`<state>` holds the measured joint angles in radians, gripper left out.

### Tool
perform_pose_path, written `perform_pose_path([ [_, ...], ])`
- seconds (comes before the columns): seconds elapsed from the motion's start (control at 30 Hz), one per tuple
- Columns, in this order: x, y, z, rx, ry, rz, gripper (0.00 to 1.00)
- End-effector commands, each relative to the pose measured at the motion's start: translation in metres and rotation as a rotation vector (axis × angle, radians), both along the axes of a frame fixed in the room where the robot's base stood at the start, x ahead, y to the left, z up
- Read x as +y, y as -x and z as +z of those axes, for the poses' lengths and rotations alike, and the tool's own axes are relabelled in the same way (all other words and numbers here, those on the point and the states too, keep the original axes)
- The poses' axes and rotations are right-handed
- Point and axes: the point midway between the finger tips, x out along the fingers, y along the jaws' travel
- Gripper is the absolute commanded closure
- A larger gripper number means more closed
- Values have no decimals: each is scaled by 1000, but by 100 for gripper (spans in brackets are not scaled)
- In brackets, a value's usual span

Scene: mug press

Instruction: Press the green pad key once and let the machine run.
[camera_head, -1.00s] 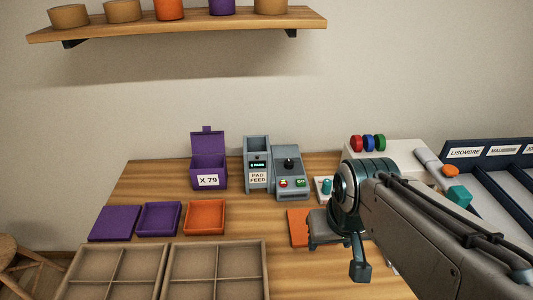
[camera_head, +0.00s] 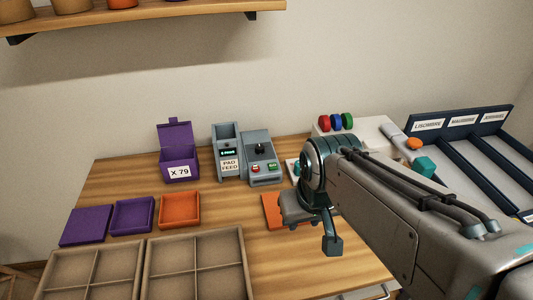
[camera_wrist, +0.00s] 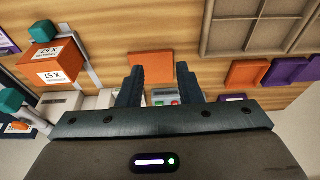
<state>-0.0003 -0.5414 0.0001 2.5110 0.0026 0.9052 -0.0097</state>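A grey machine labelled PAD FEED (camera_head: 228,152) stands at the back of the wooden table, its small display lit. Joined to its right is a sloped grey control box (camera_head: 262,158) with a dark knob. The green key (camera_head: 272,166) is at the right of its front face, with a red key (camera_head: 256,169) beside it. In the wrist view the red and green keys (camera_wrist: 165,102) show small between the fingers, beyond them. My gripper (camera_wrist: 160,88) is open with nothing between its fingers. In the head view it hangs in front and right of the control box, apart from it.
An orange mat (camera_head: 271,212) lies near my gripper. A purple box labelled X 79 (camera_head: 178,162) stands left of the machine. Purple and orange trays (camera_head: 180,209) and divided trays (camera_head: 195,293) lie in front. A white unit with coloured discs (camera_head: 336,122) and a labelled rack (camera_head: 460,124) stand right.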

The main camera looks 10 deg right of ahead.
Motion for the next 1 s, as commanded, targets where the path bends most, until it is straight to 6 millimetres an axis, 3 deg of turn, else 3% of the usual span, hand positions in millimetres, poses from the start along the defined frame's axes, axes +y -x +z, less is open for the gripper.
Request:
perform_pose_path([
  [0.03, 0, 0, 0, 0, 0, 0, 82],
  [0.1, 0, 0, 0, 0, 0, 0, 100],
  [1.0, 0, 0, 0, 0, 0, 0, 100],
])
